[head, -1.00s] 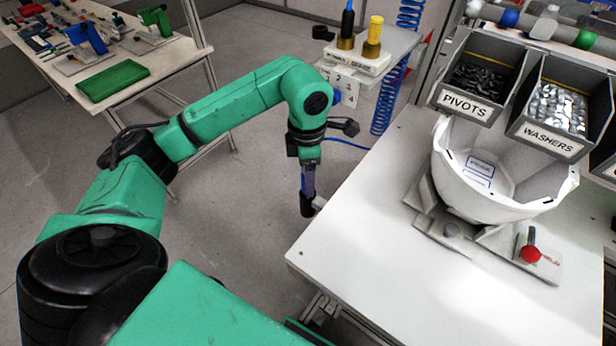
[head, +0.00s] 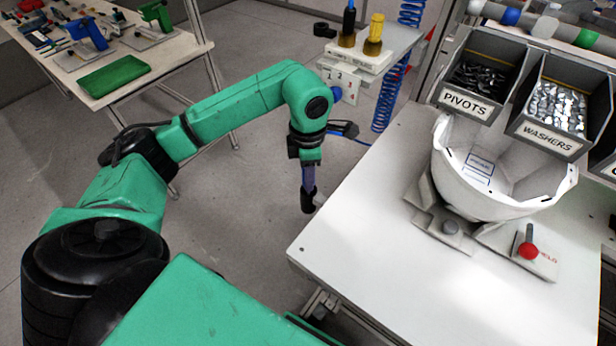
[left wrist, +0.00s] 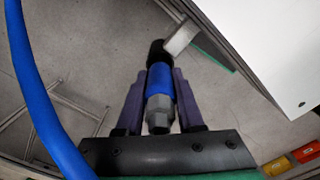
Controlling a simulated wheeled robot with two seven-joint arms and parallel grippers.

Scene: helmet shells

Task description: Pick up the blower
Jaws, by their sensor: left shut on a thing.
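The blower (left wrist: 160,92) shows in the left wrist view as a blue sleeve with a grey hexagonal fitting and a dark end. My left gripper (left wrist: 160,75) is shut on it, with a purple finger on each side. In the head view, my left gripper (head: 308,198) points down beside the left edge of the white worktable, over the floor. The blower is mostly hidden by the fingers there. A blue hose (left wrist: 42,100) runs along the left of the wrist view. My right gripper is not in view.
The white worktable (head: 370,270) holds a white helmet shell (head: 470,180) on a grey fixture. Bins of pivots (head: 465,104) and washers (head: 545,138) stand above it. A stand with brass-based pieces (head: 360,57) and a blue coiled hose (head: 383,105) are behind my gripper. The table's front left is clear.

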